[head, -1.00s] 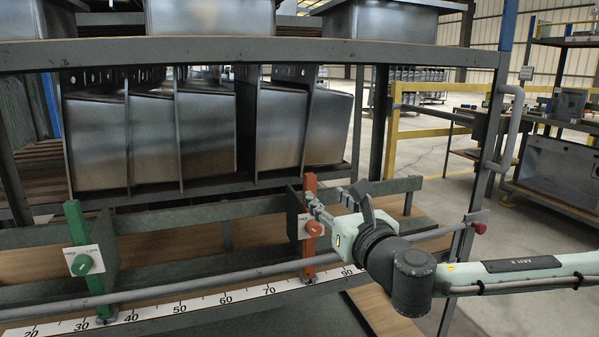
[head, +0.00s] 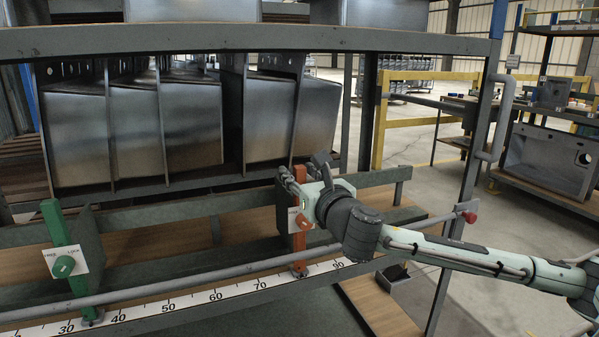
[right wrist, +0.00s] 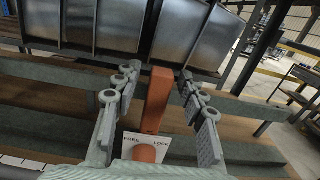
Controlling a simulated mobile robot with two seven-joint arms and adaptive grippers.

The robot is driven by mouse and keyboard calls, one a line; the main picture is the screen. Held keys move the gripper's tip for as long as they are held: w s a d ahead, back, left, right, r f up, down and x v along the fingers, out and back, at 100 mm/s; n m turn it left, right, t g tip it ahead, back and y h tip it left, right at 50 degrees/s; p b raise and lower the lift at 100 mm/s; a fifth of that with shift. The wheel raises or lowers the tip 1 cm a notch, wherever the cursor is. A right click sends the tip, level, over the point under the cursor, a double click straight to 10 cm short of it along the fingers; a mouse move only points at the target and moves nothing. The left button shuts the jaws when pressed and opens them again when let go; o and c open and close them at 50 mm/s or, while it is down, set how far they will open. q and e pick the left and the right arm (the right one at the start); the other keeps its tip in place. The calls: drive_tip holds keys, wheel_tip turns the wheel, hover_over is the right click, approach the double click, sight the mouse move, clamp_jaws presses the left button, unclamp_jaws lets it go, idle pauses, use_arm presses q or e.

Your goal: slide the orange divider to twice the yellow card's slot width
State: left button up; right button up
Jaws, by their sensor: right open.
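The orange divider (head: 298,242) stands upright on the rail, its foot on the white scale (head: 190,304) between the 70 and 90 marks. It carries an orange knob (right wrist: 145,153) on a FREE/LOCK plate (right wrist: 165,145). My right gripper (head: 288,180) is at the upper part of the orange post. In the right wrist view its open fingers (right wrist: 157,80) stand on either side of the post, with gaps visible. No yellow card is visible. My left gripper is not in view.
A grey rail bar (head: 180,283) runs along the front, ending in a red knob (head: 470,217). Several metal sinks (head: 190,125) hang behind under a shelf beam (head: 250,40). A rack post (head: 468,190) stands right of the divider, close to my right arm.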

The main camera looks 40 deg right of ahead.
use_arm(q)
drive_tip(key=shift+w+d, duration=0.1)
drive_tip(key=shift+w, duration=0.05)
use_arm(e)
drive_tip(key=shift+w, duration=0.1)
clamp_jaws()
idle(0.4)
